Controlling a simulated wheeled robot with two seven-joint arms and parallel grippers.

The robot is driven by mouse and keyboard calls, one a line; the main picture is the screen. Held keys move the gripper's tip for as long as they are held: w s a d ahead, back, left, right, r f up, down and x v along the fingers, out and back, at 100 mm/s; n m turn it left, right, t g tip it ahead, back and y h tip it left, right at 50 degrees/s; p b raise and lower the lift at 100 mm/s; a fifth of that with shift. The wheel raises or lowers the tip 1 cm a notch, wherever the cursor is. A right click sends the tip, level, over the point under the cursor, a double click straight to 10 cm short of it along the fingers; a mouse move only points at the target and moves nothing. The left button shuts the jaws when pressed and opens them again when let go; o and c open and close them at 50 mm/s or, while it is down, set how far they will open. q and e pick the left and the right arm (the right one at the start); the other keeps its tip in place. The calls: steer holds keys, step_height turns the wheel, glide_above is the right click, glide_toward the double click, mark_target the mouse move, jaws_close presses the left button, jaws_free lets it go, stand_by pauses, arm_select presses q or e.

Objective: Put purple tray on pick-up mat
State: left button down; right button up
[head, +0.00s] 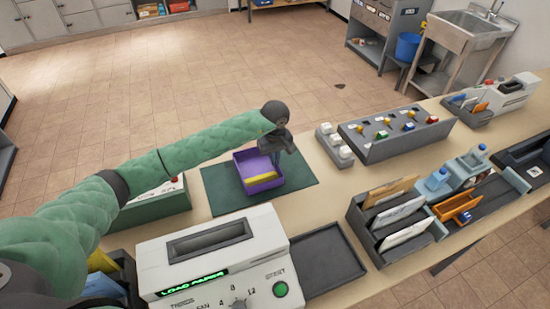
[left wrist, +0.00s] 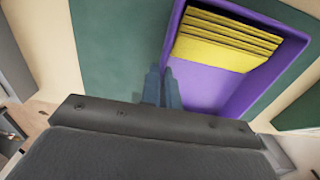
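The purple tray (head: 261,182) is over the dark green mat (head: 219,186), inside its outline; I cannot tell whether it rests flat or hangs slightly above. Yellow envelopes lie in it. The left wrist view shows the purple tray (left wrist: 206,88) and the green mat (left wrist: 114,45) beside it. My left gripper (head: 275,160) points down at the tray's right-hand wall in the head view. In the left wrist view its fingertips (left wrist: 162,76) are close together, one on each side of the tray wall, and look shut on it. My right gripper is not in view.
A white machine with a green display (head: 214,265) stands in front. A dark tray (head: 325,259) lies beside it. A grey box with coloured knobs (head: 396,135) and an envelope rack (head: 392,219) stand to the right. A green box (head: 154,205) is left of the mat.

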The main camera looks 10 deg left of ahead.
arm_select(q)
steer(key=shift+f, duration=0.6)
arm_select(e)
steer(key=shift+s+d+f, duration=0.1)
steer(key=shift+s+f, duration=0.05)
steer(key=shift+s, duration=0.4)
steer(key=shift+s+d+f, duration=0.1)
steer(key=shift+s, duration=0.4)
arm_select(q)
steer(key=shift+f, duration=0.1)
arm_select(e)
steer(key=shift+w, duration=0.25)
arm_select(q)
steer(key=c, duration=1.6)
jaws_free()
steer(key=shift+c, duration=0.2)
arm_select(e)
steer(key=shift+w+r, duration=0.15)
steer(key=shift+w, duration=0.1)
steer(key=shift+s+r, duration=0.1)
